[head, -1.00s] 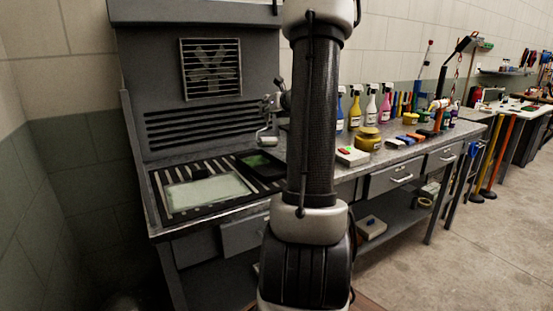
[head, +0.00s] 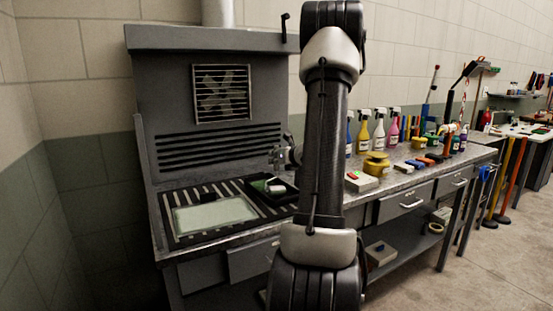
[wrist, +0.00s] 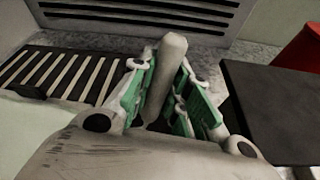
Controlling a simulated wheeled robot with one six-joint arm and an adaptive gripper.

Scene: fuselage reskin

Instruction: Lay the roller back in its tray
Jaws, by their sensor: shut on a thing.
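The roller (head: 275,187) shows in the head view as a small pale piece low over or in the dark tray (head: 257,197); I cannot tell whether it touches the tray floor. My gripper (head: 278,160) is just above it. In the wrist view my gripper (wrist: 163,90) has its green-padded fingers closed around the roller's pale, rounded handle (wrist: 172,50), which stands up between them. The roller's lower part is hidden by the fingers there.
A pale sheet (head: 215,213) lies on the slatted bench top left of the tray. The vented hood (head: 210,120) rises behind. To the right stand a yellow container (head: 376,166), a pale box (head: 361,181) and several spray bottles. In the wrist view a dark slab (wrist: 275,105) is at right.

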